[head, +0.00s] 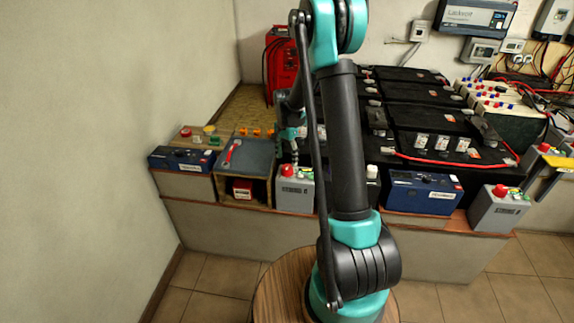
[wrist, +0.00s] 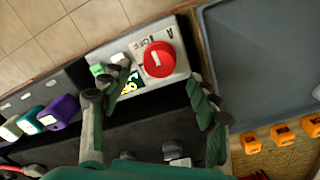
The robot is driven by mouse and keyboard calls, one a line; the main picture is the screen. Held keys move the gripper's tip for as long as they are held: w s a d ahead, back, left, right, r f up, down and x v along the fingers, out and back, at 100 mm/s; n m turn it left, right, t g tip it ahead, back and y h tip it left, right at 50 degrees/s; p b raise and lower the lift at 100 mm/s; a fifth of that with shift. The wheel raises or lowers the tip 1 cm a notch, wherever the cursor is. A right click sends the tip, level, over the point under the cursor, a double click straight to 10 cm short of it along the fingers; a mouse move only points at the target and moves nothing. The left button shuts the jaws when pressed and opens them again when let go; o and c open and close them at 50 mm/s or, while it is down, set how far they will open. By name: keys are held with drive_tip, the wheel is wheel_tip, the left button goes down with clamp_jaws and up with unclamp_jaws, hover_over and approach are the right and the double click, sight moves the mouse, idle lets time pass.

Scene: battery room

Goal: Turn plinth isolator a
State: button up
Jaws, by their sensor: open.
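The plinth isolator a is a grey box (head: 295,193) with a red round knob (head: 287,170) on top, standing on the plinth just right of the tool tray in the head view. In the wrist view the grey box (wrist: 185,62) carries a label with an "A" and "OFF". Its red knob (wrist: 159,60) has a white bar mark. My gripper (wrist: 155,84) is open and empty, with a finger on either side below the knob in the picture. I cannot tell the height gap. In the head view my gripper (head: 293,150) is partly hidden behind my arm.
A grey tray (wrist: 270,60) with a wrench (head: 231,152) lies left of the isolator in the head view. Orange connectors (wrist: 282,135) line its edge. Black batteries (head: 425,115) stand behind. A second red-knobbed grey isolator (head: 498,210) and a blue unit (head: 420,193) stand to the right.

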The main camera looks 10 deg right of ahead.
sight(287, 167)
wheel_tip(287, 167, up, 7)
idle(0.3)
drive_tip(key=s+d+n+t, duration=0.2)
drive_tip(key=s+n, duration=0.3)
drive_tip(key=s, duration=1)
drive_tip(key=s+d+n+t, duration=0.2)
drive_tip(key=s+n, duration=0.3)
drive_tip(key=s, duration=1)
drive_tip(key=shift+s+d+n+t, duration=0.15)
drive_tip(key=shift+s+n+t, duration=0.1)
drive_tip(key=shift+n+t, duration=0.05)
idle(0.7)
